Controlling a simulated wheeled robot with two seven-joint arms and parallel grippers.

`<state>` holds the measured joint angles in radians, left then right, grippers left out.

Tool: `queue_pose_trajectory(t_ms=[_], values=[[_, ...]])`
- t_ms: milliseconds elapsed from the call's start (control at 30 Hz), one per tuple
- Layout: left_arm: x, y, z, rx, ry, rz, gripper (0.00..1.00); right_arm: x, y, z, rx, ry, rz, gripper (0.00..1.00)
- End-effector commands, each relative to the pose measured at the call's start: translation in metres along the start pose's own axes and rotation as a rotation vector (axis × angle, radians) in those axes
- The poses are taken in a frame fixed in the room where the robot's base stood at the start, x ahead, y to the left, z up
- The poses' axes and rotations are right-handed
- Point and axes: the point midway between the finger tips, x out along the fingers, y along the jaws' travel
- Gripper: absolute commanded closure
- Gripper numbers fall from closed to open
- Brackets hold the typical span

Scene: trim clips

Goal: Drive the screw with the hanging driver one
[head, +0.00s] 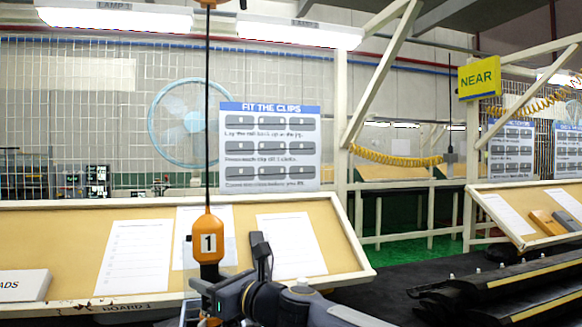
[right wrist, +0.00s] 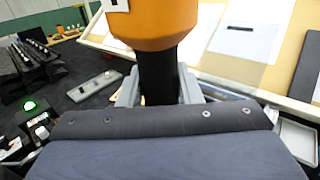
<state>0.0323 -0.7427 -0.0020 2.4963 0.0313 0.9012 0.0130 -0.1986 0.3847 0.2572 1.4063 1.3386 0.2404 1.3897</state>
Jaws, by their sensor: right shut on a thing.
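The hanging driver one (head: 208,240) is orange with a white "1" label and hangs upright on a dark cable. My right gripper (head: 206,300) is at its lower part. In the right wrist view, the driver's orange body (right wrist: 160,22) is above and the two grey fingers of my right gripper (right wrist: 158,90) are shut on its black lower section. The driver's tip is hidden behind my gripper. I cannot make out the screw for certain in either view. My left gripper is not in view.
A slanted tan board (head: 350,262) with paper sheets stands behind the driver. Black rails (head: 520,280) with small pale pegs lie at the lower right. In the right wrist view, a grey strip (right wrist: 95,87) lies on the dark surface left of the driver.

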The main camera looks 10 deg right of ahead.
Motion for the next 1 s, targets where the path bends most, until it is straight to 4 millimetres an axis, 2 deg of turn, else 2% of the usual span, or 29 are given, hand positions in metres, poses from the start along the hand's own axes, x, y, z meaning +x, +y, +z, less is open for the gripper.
queue_pose_trajectory(t_ms=[800, 1000], values=[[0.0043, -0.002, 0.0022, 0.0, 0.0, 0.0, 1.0, -0.0001, -0.0003, -0.0053, 0.0, 0.0, -0.001, 1.0], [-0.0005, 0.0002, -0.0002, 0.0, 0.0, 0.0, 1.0, -0.0001, -0.0003, 0.0006, 0.0, 0.0, -0.001, 1.0]])
